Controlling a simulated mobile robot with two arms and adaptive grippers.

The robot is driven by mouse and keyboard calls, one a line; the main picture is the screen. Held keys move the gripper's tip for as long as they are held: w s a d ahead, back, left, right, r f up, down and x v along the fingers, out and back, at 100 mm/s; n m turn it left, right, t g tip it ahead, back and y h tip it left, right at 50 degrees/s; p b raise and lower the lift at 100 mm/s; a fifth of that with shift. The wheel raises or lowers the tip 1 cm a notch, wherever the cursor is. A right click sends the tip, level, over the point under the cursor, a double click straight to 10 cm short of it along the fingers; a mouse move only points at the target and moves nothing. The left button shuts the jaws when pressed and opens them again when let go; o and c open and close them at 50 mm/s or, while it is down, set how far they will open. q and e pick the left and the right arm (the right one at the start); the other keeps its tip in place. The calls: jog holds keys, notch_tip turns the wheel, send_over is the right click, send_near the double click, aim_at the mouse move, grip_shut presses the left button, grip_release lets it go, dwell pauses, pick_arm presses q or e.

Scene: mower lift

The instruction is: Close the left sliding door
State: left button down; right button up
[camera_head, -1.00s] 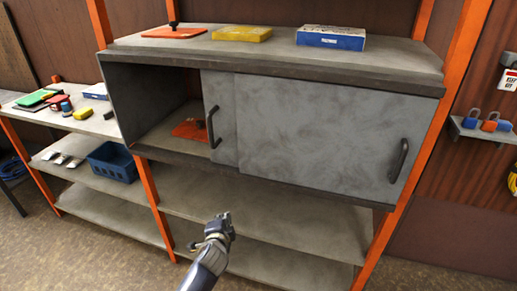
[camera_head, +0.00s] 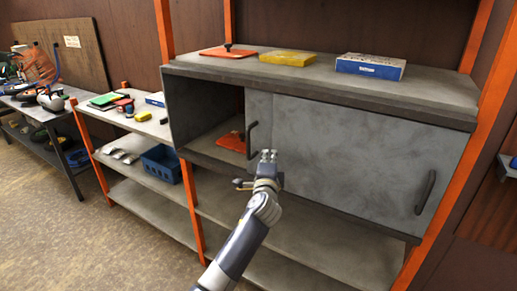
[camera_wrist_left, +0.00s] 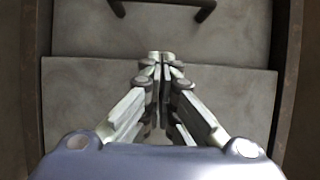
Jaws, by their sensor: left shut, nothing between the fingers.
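The left sliding door (camera_head: 260,108) is a grey panel, mostly behind the right door (camera_head: 345,155). The left end of the cabinet is open. The left door's dark upright handle (camera_head: 251,140) is at its left edge; in the left wrist view part of the handle (camera_wrist_left: 165,3) shows at the top edge. My left gripper (camera_head: 268,156) is shut and empty, just right of the handle's lower part in the head view. In the left wrist view its fingertips (camera_wrist_left: 160,57) point at the doors, apart from the handle. My right gripper is not in view.
The right door has its own dark handle (camera_head: 425,192). An orange item (camera_head: 232,141) lies inside the open bay. Cases and a blue box (camera_head: 370,66) lie on the cabinet top. A side shelf holds a blue basket (camera_head: 163,164). An orange post (camera_head: 455,178) stands at the right.

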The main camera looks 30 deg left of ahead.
pick_arm(q)
jog(key=a, duration=0.1)
jog(key=w+a+p, duration=0.1)
jog(key=a, duration=0.1)
jog(key=w+a+p, duration=0.1)
jog(key=a, duration=0.1)
jog(key=shift+a, duration=0.15)
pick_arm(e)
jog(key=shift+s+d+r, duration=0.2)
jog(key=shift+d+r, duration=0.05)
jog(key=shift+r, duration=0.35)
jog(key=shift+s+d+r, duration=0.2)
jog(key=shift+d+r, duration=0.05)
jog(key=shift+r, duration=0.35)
pick_arm(q)
jog(key=shift+w, duration=0.1)
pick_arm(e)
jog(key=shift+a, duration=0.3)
